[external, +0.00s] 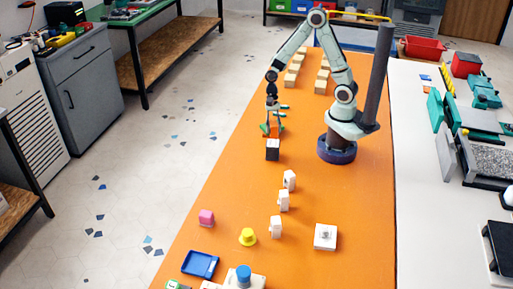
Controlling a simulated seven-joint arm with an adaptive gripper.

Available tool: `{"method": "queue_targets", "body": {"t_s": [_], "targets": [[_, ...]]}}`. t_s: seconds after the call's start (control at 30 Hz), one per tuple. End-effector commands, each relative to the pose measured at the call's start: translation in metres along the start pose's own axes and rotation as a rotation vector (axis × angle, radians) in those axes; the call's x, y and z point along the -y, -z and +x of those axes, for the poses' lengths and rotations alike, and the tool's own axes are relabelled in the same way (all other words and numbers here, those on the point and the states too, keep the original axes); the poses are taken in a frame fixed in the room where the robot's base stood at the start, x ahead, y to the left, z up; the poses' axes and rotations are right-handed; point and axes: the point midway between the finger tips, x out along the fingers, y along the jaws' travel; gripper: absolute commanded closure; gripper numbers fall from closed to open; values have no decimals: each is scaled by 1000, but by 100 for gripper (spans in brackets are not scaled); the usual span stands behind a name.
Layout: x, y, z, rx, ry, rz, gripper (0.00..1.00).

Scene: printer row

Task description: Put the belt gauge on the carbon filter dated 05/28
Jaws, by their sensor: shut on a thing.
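My gripper (273,125) points down over the orange table, at the far end of a short group of small things. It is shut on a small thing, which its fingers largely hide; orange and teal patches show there. A black block (272,152) stands just in front of and below the gripper; I cannot tell whether it touches what the gripper holds. Which thing is the belt gauge and which is the carbon filter cannot be told for sure at this size. No date is readable.
Several white pieces (284,200) stand in a row nearer the camera, with a white square plate (325,238), pink cube (206,217), yellow piece (248,238) and blue tray (200,264). Wooden blocks (292,78) line the far end. The table's left-middle is clear.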

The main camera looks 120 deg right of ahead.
Motion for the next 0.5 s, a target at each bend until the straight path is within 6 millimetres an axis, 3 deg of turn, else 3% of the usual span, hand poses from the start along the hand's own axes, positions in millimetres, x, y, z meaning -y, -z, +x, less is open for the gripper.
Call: {"method": "queue_targets", "body": {"t_s": [0.2,0.5], "targets": [[-1,11,30,2,-4,0,100],[0,14,34,-1,0,-2,100]]}}
